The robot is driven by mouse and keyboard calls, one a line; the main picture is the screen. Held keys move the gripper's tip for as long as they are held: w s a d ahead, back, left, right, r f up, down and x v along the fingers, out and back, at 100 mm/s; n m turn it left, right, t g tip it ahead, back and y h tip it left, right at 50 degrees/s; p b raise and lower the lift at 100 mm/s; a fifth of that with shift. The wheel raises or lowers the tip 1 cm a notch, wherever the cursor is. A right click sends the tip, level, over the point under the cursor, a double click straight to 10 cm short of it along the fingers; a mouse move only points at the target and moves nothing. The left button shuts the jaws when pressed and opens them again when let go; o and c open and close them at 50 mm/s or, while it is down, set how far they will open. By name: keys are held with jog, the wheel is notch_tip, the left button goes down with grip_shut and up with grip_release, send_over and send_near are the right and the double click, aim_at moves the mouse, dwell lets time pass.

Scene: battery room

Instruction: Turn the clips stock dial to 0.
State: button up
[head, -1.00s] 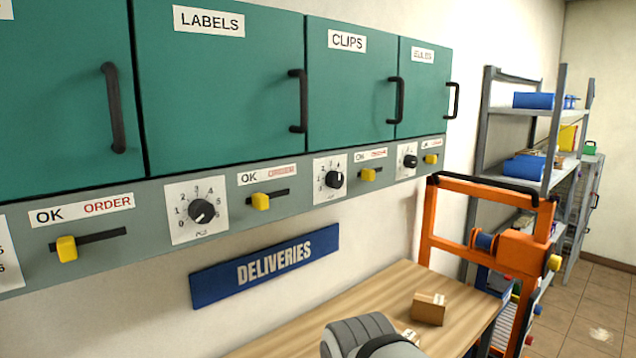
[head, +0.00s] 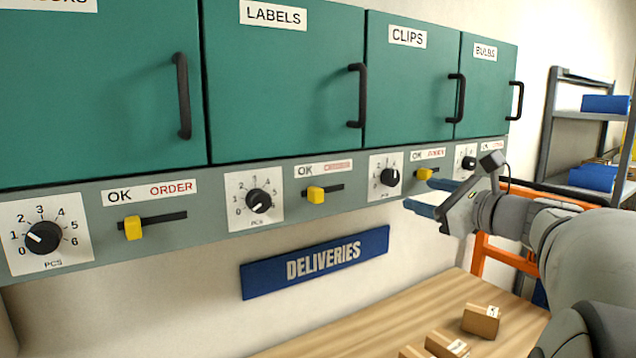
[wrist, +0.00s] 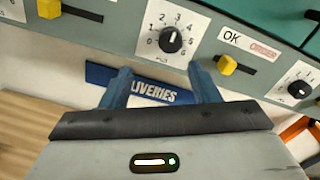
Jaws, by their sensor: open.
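The clips stock dial (head: 390,177) is a black knob on a white numbered plate below the CLIPS cabinet (head: 409,90). In the wrist view, what appears to be the same dial (wrist: 171,39) sits above and beyond my fingertips. Its white mark points roughly upward, near 3. My gripper (head: 422,194) comes in from the right, with its blue fingers pointing toward the panel, a little right of and below the dial in the head view. In the wrist view my gripper (wrist: 161,71) has its fingers spread, with nothing between them. It does not touch the dial.
A yellow slider (head: 423,174) sits right of the clips dial, close to my gripper in the head view. The labels dial (head: 259,201) is further left. The DELIVERIES sign (head: 315,262) hangs below, over a wooden table with boxes (head: 481,320). An orange frame (head: 495,258) stands at right.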

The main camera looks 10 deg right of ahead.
aim_at(394, 178)
jog(key=shift+m+t, duration=0.3)
jog(key=x, duration=0.2)
jog(key=p+x, duration=0.1)
jog(key=x, duration=0.2)
jog(key=d+p+x, duration=0.1)
jog(key=x, duration=0.1)
jog(key=shift+w+a+r, duration=0.1)
jog(key=shift+w+r, duration=0.3)
jog(key=shift+w, duration=0.05)
jog(key=shift+c, duration=0.3)
